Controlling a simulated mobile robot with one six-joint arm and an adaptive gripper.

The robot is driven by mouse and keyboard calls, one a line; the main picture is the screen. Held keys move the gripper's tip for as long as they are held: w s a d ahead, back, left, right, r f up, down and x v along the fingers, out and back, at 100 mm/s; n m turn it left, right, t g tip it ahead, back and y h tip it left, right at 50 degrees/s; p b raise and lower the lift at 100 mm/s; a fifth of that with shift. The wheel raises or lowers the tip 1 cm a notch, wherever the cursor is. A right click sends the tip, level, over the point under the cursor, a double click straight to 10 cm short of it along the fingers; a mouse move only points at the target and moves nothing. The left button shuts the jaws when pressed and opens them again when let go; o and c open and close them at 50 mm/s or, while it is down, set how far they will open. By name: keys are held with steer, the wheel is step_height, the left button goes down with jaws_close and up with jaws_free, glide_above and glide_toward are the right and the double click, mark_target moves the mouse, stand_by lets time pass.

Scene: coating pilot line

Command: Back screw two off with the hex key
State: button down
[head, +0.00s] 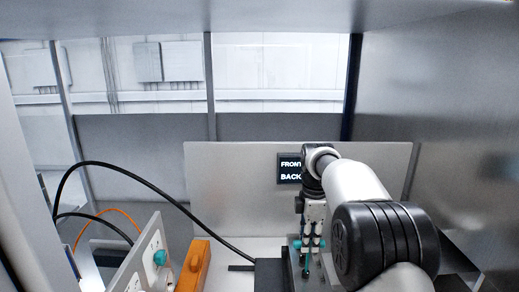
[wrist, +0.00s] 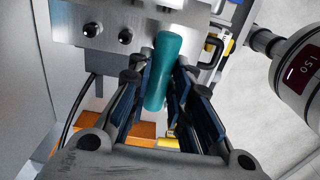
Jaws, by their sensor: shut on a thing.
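The hex key's teal handle (wrist: 165,70) stands between the fingers of my gripper (head: 306,258), which is shut on it. In the wrist view the handle leans slightly and reaches up to a metal block (wrist: 150,40). The key's steel end is hidden, so I cannot tell whether it sits in a screw. Two dark round screw-like heads (wrist: 108,33) show on the block's face, left of the handle. Which one is screw two is not clear. In the head view my gripper points down in front of the light panel, below the FRONT/BACK sign (head: 290,170).
An orange block (head: 194,266) stands left of my gripper, next to a white panel (head: 140,268) with a teal knob (head: 160,257). A black cable (head: 150,184) arches across the left. A round device with a dark display (wrist: 305,72) is close at the wrist view's right.

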stand_by(0.3)
steer(key=n, duration=1)
steer(key=c, duration=1.4)
jaws_free()
steer(key=shift+o, duration=0.2)
steer(key=shift+r, duration=3.05)
